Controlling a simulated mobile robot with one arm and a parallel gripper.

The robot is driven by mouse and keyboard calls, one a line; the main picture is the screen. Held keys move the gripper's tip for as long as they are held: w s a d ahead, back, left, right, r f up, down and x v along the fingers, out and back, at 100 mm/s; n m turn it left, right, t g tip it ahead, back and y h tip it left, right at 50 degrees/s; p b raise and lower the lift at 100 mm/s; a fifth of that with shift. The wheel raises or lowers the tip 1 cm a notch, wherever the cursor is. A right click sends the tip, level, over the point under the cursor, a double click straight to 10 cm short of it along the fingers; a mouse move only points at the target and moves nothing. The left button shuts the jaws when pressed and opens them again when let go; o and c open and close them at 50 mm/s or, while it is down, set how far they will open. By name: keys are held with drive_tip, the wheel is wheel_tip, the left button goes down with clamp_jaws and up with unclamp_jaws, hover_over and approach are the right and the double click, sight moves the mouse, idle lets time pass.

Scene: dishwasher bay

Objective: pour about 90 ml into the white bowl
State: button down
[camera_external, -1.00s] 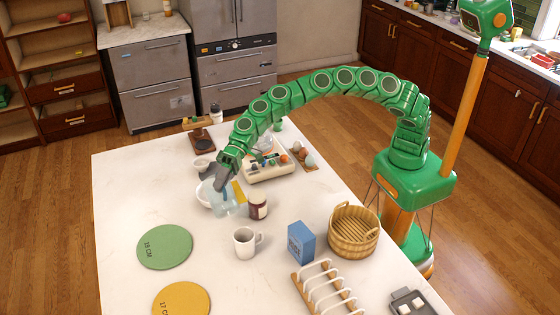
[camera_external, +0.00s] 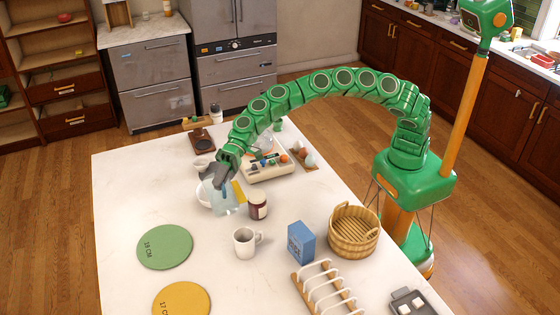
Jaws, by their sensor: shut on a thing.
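The white bowl (camera_external: 203,194) is on the pale counter, left of the middle and partly hidden. A clear, bluish container (camera_external: 225,205) with a yellow part (camera_external: 239,192) overlaps its right side in this view. My gripper (camera_external: 214,180) is shut on the clear container, at its upper part, beside and above the bowl. The container looks tilted, but its rim and level are too small to tell. I cannot tell whether any liquid is falling into the bowl.
A dark jar (camera_external: 257,206) stands close to the right of the container, with a white mug (camera_external: 245,242) in front. A blue box (camera_external: 300,242), a wicker basket (camera_external: 353,231) and a white rack (camera_external: 325,290) stand further right. Green (camera_external: 165,247) and yellow (camera_external: 181,299) discs lie front left.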

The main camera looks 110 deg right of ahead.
sight(225, 194)
drive_tip(key=shift+d+r+m+y, duration=0.2)
drive_tip(key=shift+d, duration=0.35)
drive_tip(key=shift+d+r+m+y, duration=0.2)
drive_tip(key=shift+d, duration=0.3)
idle(0.4)
drive_tip(key=a, duration=0.1)
drive_tip(key=a+f+h, duration=0.1)
drive_tip(key=shift+a+n, duration=0.35)
drive_tip(key=shift+n, duration=0.05)
drive_tip(key=shift+a+f+n+g+h, duration=0.3)
drive_tip(key=shift+a+f+n+h, duration=0.3)
drive_tip(key=shift+a+f+h, duration=0.5)
drive_tip(key=shift+f, duration=0.2)
drive_tip(key=shift+a+f, duration=0.1)
drive_tip(key=shift+f, duration=0.2)
drive_tip(key=shift+a+n+h+p, duration=0.2)
drive_tip(key=shift+n+h+p, duration=0.1)
drive_tip(key=shift+p, duration=0.05)
drive_tip(key=shift+a+n+h+p, duration=0.3)
drive_tip(key=shift+h+p, duration=0.05)
drive_tip(key=shift+h, duration=0.15)
